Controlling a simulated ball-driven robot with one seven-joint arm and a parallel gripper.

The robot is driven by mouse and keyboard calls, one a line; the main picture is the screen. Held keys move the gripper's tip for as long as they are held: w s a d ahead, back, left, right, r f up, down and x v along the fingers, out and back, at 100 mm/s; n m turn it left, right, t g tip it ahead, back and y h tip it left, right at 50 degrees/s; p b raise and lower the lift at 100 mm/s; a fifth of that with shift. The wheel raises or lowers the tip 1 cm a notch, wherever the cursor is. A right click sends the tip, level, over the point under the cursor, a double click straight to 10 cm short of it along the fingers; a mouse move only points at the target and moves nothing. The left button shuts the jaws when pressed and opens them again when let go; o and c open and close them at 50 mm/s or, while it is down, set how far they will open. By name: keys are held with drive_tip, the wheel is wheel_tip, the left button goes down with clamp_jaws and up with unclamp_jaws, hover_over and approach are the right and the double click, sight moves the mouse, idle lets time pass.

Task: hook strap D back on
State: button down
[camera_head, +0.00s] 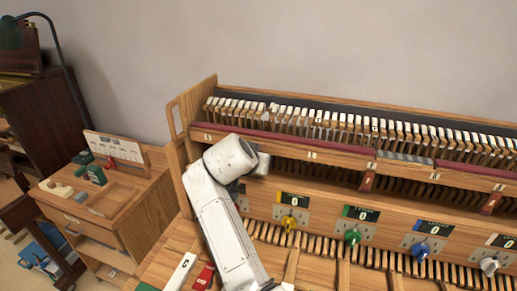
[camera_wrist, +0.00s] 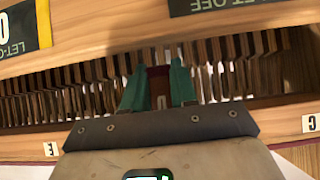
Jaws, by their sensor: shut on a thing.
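In the wrist view my gripper (camera_wrist: 158,70) has its two teal fingers shut on a dark red strap (camera_wrist: 158,88), with a pale mark low on it. The fingers reach to the slot of wooden levers (camera_wrist: 215,78) under the rail. Whether the strap touches a hook is hidden. In the head view my arm covers the gripper and this strap.
Two other red straps (camera_head: 367,180) (camera_head: 491,203) hang from the rail (camera_head: 312,156) to the right. Coloured knobs with counters, such as the yellow knob (camera_head: 290,222), line the panel below. A side bench (camera_head: 110,185) stands at left.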

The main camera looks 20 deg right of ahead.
drive_tip(key=shift+s+a+r+g+y+p, duration=0.1)
drive_tip(key=shift+s+a+g+y+p, duration=0.1)
drive_tip(key=shift+g+y+p, duration=0.25)
drive_tip(key=shift+s+a+g+y+p, duration=0.15)
drive_tip(key=shift+g+y+p, duration=0.1)
drive_tip(key=shift+g+p, duration=0.4)
drive_tip(key=c, duration=1)
unclamp_jaws()
drive_tip(key=shift+o, duration=0.2)
drive_tip(key=b+v, duration=0.2)
drive_tip(key=v, duration=0.8)
drive_tip(key=shift+s+r, duration=0.2)
drive_tip(key=shift+s, duration=0.1)
drive_tip(key=shift+a, duration=0.1)
